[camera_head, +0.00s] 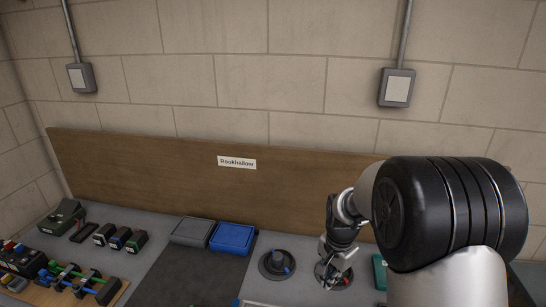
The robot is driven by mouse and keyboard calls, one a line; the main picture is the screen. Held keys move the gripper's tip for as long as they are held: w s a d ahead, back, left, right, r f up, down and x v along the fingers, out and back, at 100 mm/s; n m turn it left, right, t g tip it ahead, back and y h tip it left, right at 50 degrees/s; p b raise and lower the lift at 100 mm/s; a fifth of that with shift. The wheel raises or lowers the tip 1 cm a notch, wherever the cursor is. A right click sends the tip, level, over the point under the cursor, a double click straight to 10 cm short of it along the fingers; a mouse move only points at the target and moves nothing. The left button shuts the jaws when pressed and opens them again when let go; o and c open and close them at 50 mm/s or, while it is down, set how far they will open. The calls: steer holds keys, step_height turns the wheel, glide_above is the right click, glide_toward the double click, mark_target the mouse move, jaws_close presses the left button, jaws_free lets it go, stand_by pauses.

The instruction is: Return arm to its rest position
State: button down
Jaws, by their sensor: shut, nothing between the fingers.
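My arm rises from the lower right of the head view, and its large black joint covers the right side. My gripper (337,272) hangs down at the arm's far end, low over the bench. It is shut with nothing held. It appears just above or in front of a dark round holder (343,285) on the bench. I cannot tell whether they touch.
A second dark round holder (277,264) stands left of my gripper. A blue bin (232,239) and a grey bin (192,232) sit further left. A green object (379,271) is partly hidden by my arm. A wooden backboard (160,174) closes the bench's rear.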

steer(key=s+a+r+n+t+b, duration=0.1)
steer(key=s+r+n+b, duration=0.25)
steer(key=s+r, duration=0.4)
steer(key=s+r+n+t+b, duration=0.2)
steer(key=s+r+n+b, duration=0.15)
steer(key=s, duration=0.75)
steer(key=s+f+n+b, duration=0.1)
steer(key=s+n, duration=0.2)
steer(key=s, duration=0.6)
steer(key=shift+s+a+t, duration=0.2)
steer(key=shift+t, duration=0.1)
